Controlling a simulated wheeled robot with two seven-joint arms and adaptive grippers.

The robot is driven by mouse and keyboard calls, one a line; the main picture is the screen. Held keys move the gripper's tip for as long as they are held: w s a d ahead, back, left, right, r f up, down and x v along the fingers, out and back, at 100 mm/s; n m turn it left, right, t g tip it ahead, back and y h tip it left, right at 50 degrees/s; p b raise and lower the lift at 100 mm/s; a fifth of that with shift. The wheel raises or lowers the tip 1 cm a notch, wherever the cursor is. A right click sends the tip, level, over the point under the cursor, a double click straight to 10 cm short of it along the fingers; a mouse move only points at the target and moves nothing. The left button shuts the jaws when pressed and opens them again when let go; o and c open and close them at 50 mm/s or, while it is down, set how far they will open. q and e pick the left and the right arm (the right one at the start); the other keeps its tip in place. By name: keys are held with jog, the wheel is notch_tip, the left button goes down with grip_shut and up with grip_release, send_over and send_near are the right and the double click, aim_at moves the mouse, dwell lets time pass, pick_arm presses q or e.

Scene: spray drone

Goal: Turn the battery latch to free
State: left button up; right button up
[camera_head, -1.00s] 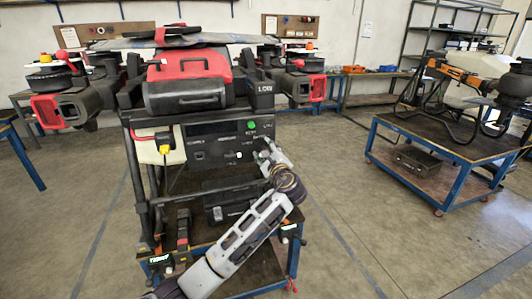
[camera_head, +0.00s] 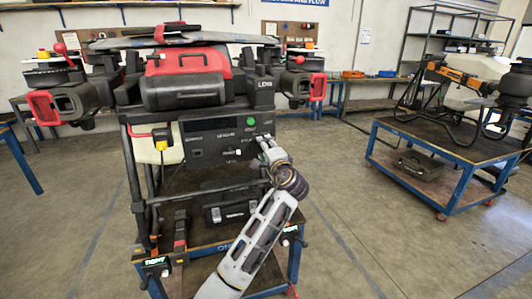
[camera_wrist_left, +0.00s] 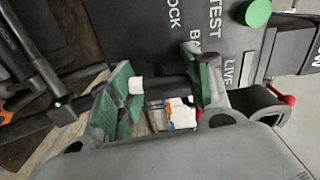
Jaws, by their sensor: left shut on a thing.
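The dark control panel (camera_head: 205,148) is on the front of the drone stand. It carries white lettering and a green button (camera_head: 251,122); the button also shows in the left wrist view (camera_wrist_left: 254,12). My left gripper (camera_head: 266,143) is at the panel's right side, below the button. The lettering "TEST", "LOCK" and "LIVE" is close by. The latch's angle is hard to read. My right gripper is not in view.
The black and red drone (camera_head: 190,80) sits above the panel. A black case (camera_head: 228,211) is on the lower shelf. A blue-framed cart (camera_head: 440,165) with equipment stands at right. The floor between is clear.

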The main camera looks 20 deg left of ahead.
pick_arm(q)
jog(key=shift+f+n, duration=0.1)
jog(key=shift+n, duration=0.5)
jog(key=o, duration=1)
jog(key=shift+s+d, duration=0.1)
jog(key=shift+s, duration=0.05)
jog(key=v, duration=0.7)
jog(key=shift+s, duration=0.1)
